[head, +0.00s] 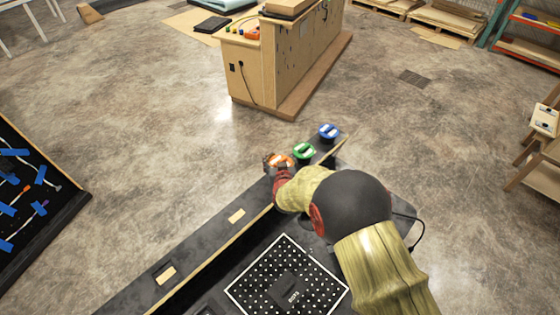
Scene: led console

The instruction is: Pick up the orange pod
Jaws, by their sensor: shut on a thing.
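The orange pod (281,160) is at the far end of the dark console ledge, left of the green pod. It has an orange and white top, and its lower part is hidden by my gripper. My gripper (279,167) is at the orange pod and shut on it. I cannot tell whether the pod is lifted off the ledge. The green pod (304,151) and the blue pod (328,132) stand to its right in a diagonal row.
The dark console (215,245) carries a perforated panel (288,285) near my arm. A wooden cabinet (285,60) stands beyond the pods. A dark board with blue tape (30,190) is at the left. Open concrete floor lies between them.

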